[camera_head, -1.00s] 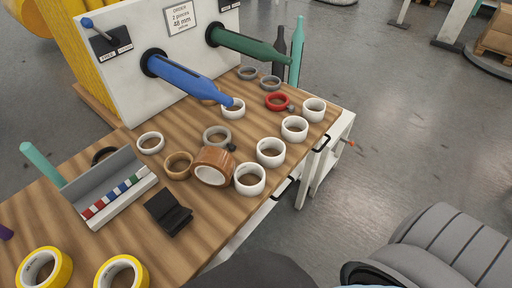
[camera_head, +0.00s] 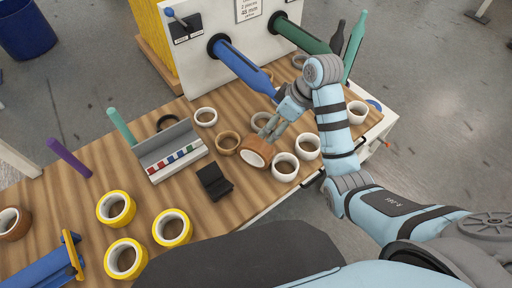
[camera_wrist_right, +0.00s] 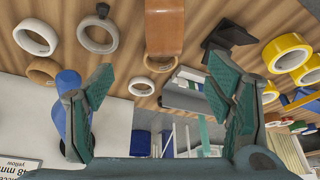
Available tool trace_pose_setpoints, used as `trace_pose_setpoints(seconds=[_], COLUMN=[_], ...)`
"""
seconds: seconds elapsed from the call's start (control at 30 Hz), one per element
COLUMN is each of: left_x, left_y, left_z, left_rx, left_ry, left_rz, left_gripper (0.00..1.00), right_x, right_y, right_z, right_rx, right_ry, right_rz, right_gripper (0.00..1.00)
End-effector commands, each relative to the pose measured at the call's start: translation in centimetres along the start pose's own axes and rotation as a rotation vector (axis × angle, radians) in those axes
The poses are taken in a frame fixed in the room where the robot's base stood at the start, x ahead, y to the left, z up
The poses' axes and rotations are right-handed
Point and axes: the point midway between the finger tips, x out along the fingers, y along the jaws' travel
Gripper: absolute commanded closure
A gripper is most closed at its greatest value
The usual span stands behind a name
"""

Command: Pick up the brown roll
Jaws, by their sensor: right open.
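The brown roll (camera_head: 255,153) is a wide tape roll lying on its side on the wooden table, its open end facing the table's front edge. My right gripper (camera_head: 270,130) is just behind and above it, fingers apart, with nothing between them. In the right wrist view the brown roll (camera_wrist_right: 165,28) shows at the top centre, beyond the tips of the open right gripper (camera_wrist_right: 160,80) and lined up with the gap. I cannot tell whether a finger touches it. My left gripper is not in view.
A thin tan ring (camera_head: 227,143) lies left of the roll, white rolls (camera_head: 286,167) close to its right. A black block (camera_head: 214,182) stands in front, left. A blue spindle (camera_head: 242,66) juts out behind. Several yellow rolls (camera_head: 116,208) and another brown roll (camera_head: 14,223) lie further left.

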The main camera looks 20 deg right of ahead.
Motion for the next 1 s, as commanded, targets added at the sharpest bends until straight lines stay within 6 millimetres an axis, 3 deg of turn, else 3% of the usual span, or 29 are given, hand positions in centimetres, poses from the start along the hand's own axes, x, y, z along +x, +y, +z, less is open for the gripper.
trace_pose_setpoints(seconds=[0.07, 0.3, 0.7, 0.93, 1.0], left_x=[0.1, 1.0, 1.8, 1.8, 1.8], left_y=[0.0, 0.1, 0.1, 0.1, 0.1], left_z=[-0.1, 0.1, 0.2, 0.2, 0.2], left_rx=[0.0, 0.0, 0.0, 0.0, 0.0], left_ry=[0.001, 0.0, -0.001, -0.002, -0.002], left_rz=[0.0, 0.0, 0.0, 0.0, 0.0], left_gripper=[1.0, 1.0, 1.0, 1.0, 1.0], right_x=[0.2, 6.6, 13.2, 13.7, 13.7], right_y=[0.0, -0.1, -0.6, -0.6, -0.6], right_z=[-0.6, -0.5, -0.6, -0.6, -0.6], right_rx=[-0.024, -0.023, -0.022, -0.022, -0.022], right_ry=[0.002, 0.001, 0.001, 0.002, 0.002], right_rz=[-0.011, -0.012, -0.009, -0.006, -0.006], right_gripper=[0.27, 0.27, 0.27, 0.27, 0.35])
